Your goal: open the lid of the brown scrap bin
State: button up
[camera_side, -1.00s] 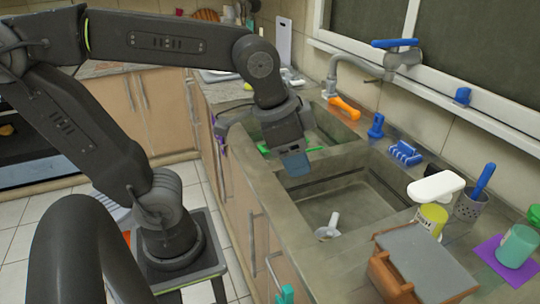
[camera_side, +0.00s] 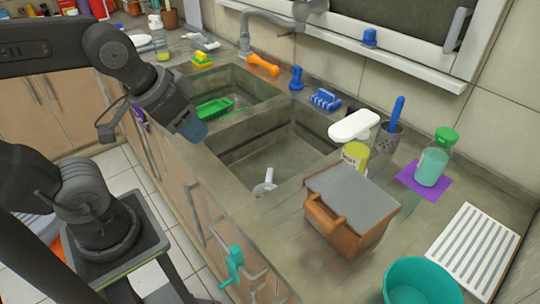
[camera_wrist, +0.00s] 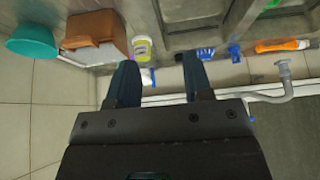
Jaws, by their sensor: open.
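The brown scrap bin (camera_side: 338,232) stands on the counter to the right of the sink. Its grey lid (camera_side: 352,195) lies flat on top, shut. In the wrist view the brown bin (camera_wrist: 97,28) is at the upper left, ahead of and left of my fingers. My gripper (camera_side: 192,130) hangs near the counter's front edge by the sink, well to the left of the bin and apart from it. In the wrist view my gripper (camera_wrist: 160,72) has its two fingers apart with nothing between them.
A yellow tub (camera_side: 355,155), a white-topped item (camera_side: 354,125) and a utensil cup (camera_side: 387,138) stand behind the bin. A teal bowl (camera_side: 420,283) and a white rack (camera_side: 474,245) are to its right. The sink basin (camera_side: 268,155) lies between gripper and bin.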

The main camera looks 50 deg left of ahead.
jog(key=shift+w+d+r+m, duration=0.2)
jog(key=shift+w+r+m, duration=0.05)
jog(key=shift+w+m, duration=0.05)
jog(key=shift+c, duration=0.6)
jog(key=w+d+r+m, duration=0.1)
jog(key=w+d+m+g, duration=0.1)
jog(key=w+d+m, duration=0.1)
jog(key=w+d+r+m+g, duration=0.1)
jog(key=w+m, duration=0.1)
jog(key=shift+d+r+h, duration=0.15)
jog(key=shift+r+h, duration=0.15)
jog(key=shift+h, duration=0.1)
jog(key=m+g, duration=0.4)
jog(key=m, duration=0.9)
send_near(320, 212)
jog(key=shift+y, duration=0.4)
jog(key=f, duration=0.9)
jog(key=shift+s+d+f, duration=0.1)
jog(key=shift+d+f, duration=0.2)
jog(key=shift+d, duration=0.05)
jog(key=shift+c, duration=0.2)
